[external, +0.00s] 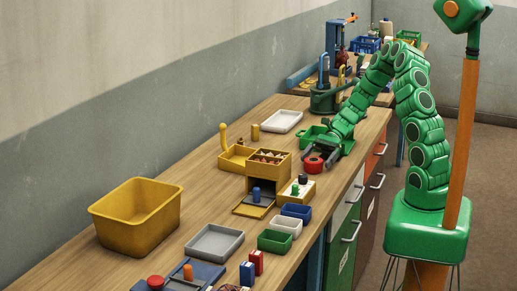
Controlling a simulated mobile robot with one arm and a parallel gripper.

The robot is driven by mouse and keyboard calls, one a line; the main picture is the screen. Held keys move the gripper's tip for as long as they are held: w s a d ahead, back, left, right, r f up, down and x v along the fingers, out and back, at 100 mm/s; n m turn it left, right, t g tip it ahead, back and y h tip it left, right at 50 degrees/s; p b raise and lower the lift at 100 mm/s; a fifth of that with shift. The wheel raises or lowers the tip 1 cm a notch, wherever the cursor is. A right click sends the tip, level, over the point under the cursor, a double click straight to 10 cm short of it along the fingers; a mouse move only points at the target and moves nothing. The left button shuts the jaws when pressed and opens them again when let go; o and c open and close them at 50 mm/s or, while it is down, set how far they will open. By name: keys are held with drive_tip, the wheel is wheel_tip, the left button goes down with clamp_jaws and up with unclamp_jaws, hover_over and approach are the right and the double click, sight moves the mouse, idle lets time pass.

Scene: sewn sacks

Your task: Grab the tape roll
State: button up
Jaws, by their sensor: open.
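The red tape roll (313,164) lies on the wooden bench, right of the yellow box with small compartments. It looks like a short red ring with a dark centre. My gripper (318,156), with dark fingers at the end of the green arm, is right at the roll, reaching down from behind and above it. The jaws are open. Part of the roll's far side is hidden by the fingers, and I cannot tell whether they touch it.
A yellow compartment box (268,160) and a small yellow block with knobs (297,188) stand close to the roll. A yellow bin (136,215) is farther left.

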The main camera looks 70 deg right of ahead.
sight(308, 170)
drive_tip(key=x, duration=0.3)
drive_tip(key=shift+w+a+f, duration=0.1)
drive_tip(key=shift+a, duration=0.1)
drive_tip(key=shift+c, duration=0.2)
drive_tip(key=c, duration=0.9)
drive_tip(key=shift+c, duration=0.3)
